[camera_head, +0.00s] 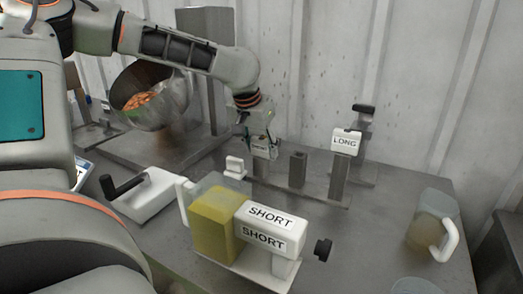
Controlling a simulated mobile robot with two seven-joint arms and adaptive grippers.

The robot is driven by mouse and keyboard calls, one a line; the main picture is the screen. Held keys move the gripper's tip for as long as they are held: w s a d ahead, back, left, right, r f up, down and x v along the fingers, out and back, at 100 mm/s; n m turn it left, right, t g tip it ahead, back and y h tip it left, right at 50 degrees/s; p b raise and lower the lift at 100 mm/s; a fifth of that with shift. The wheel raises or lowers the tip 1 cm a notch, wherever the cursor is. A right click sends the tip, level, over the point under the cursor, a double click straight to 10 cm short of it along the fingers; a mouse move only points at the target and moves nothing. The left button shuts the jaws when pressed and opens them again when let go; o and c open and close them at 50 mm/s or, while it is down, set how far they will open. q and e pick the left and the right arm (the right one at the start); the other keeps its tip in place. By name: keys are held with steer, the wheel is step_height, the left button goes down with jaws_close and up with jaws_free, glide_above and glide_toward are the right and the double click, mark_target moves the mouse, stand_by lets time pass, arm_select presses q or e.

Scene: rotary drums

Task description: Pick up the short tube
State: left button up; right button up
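My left gripper (262,154) points down at the back middle of the table, over the left end of a low grey rack with upright posts. A small pale piece with a tiny, unreadable label (260,146) shows at its fingers. I cannot tell whether the fingers are closed on it. A white block marked SHORT twice (268,228) sits at the front middle, against a yellow block (214,222). A white piece marked LONG (345,142) stands on a grey post at the rack's right end. My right gripper is not in view.
A tilted metal drum (150,95) holding orange pieces stands at the back left. A white unit with a black crank (146,194) is at the front left. A clear jug with a white handle (432,232) stands at the right. The table between rack and jug is clear.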

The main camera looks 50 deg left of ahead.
arm_select(q)
steer(key=shift+r, duration=0.1)
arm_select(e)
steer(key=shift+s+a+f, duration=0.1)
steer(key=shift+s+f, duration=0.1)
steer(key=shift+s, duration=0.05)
